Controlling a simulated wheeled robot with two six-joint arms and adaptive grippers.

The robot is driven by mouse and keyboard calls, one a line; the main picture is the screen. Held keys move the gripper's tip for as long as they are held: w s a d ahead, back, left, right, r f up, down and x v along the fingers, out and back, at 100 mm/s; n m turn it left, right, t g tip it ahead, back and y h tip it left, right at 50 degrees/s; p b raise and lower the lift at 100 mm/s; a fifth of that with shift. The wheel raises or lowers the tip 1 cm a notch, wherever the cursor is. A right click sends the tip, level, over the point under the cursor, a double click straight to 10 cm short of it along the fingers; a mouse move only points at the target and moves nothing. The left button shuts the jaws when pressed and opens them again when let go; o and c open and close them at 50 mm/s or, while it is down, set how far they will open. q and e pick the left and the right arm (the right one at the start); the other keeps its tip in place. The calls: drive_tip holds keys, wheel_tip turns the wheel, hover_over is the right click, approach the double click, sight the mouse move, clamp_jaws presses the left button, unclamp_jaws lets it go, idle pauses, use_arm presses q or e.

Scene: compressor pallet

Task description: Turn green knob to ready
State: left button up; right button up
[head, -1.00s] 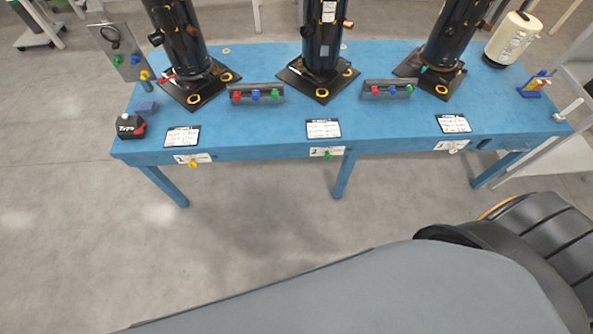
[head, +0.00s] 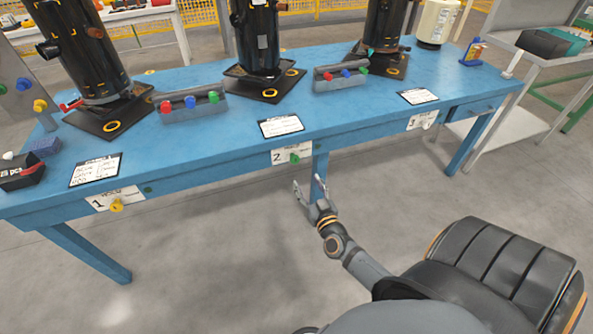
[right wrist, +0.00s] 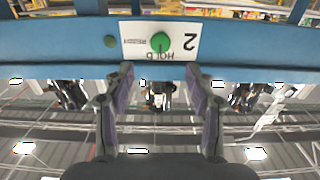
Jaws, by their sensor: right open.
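The green knob (head: 294,157) sits on the white "2" label plate (head: 280,156) on the front edge of the blue table. In the right wrist view, the green knob (right wrist: 160,42) shows on the plate, whose print appears upside down, with HOLD next to the knob and a smaller word to its left. I cannot tell which way the knob points. My right gripper (head: 308,183) is open and empty, below and in front of the knob, apart from it. Its two fingers (right wrist: 160,78) show in the right wrist view, either side of the knob's line. My left gripper is not in view.
A yellow knob (head: 116,205) is on plate 1 and a pale knob on plate 3 (head: 423,120). Black cylinders (head: 262,40) and button boxes (head: 192,104) stand on the table. The floor in front is clear.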

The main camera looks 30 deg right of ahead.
sight(296, 161)
drive_tip(key=b+x, duration=0.2)
drive_tip(key=x, duration=0.7)
drive_tip(key=shift+w+f, duration=0.1)
drive_tip(key=shift+w, duration=0.3)
drive_tip(key=shift+w+d, duration=0.1)
drive_tip(key=shift+w, duration=0.25)
drive_tip(key=c, duration=1.1)
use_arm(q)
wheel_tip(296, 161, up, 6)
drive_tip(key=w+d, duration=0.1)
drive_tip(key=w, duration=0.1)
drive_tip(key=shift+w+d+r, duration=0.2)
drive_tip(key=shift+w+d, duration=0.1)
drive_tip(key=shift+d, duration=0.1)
use_arm(e)
drive_tip(key=shift+c, duration=0.3)
